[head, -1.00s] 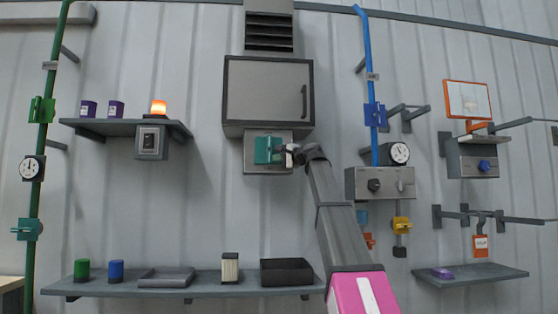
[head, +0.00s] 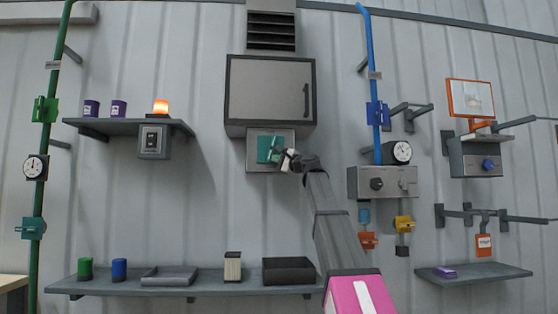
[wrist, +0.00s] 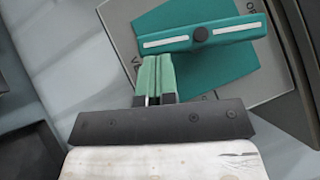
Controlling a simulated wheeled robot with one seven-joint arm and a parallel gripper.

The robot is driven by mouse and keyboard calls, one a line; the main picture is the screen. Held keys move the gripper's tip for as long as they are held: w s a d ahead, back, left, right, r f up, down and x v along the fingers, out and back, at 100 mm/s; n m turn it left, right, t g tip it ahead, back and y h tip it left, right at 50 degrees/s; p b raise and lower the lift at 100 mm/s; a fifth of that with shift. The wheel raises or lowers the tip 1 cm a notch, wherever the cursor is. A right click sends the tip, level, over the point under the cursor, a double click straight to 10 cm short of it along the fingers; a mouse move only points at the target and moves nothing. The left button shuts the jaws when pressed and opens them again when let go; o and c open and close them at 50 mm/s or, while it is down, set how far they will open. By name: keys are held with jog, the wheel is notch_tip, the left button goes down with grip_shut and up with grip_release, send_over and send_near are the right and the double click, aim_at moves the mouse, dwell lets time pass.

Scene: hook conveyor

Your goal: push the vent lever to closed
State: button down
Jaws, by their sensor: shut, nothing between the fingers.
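The vent lever (head: 269,149) is a teal handle on a teal plate, fixed to a grey box under the wall cabinet. In the wrist view the lever (wrist: 201,35) is a bar with two white stripes and a dark central pivot. Partly hidden lettering shows on the grey plate (wrist: 120,40) on both sides. My gripper (head: 284,158) is at the lower right of the lever in the head view. In the wrist view its green fingers (wrist: 155,75) are together and empty, right at the bar's left end. I cannot tell whether they touch it.
The cabinet (head: 270,90) sits directly above the lever box. A grey control box (head: 382,182) with knobs and a blue pipe (head: 370,60) are to the right. A shelf (head: 125,127) with a lit orange lamp (head: 161,106) is to the left. A long shelf (head: 210,287) runs below.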

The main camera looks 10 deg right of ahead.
aim_at(267, 159)
jog(key=a+m+t, duration=0.1)
jog(key=m+t, duration=0.1)
jog(key=m, duration=0.1)
jog(key=a+m+t+h, duration=0.1)
jog(key=m+t, duration=0.1)
jog(key=m, duration=0.1)
jog(key=a+m+t, duration=0.1)
jog(key=m+t, duration=0.1)
jog(key=shift+a+f+m+t+h, duration=0.2)
jog(key=shift+m+t+h, duration=0.1)
jog(key=shift+m, duration=0.1)
jog(key=shift+a+r, duration=0.1)
jog(key=shift+a, duration=0.25)
jog(key=shift+a+r, duration=0.4)
jog(key=shift+a, duration=0.2)
jog(key=shift+a+r, duration=0.4)
jog(key=shift+a, duration=0.05)
jog(key=shift+a+r, duration=0.1)
jog(key=shift+r, duration=0.05)
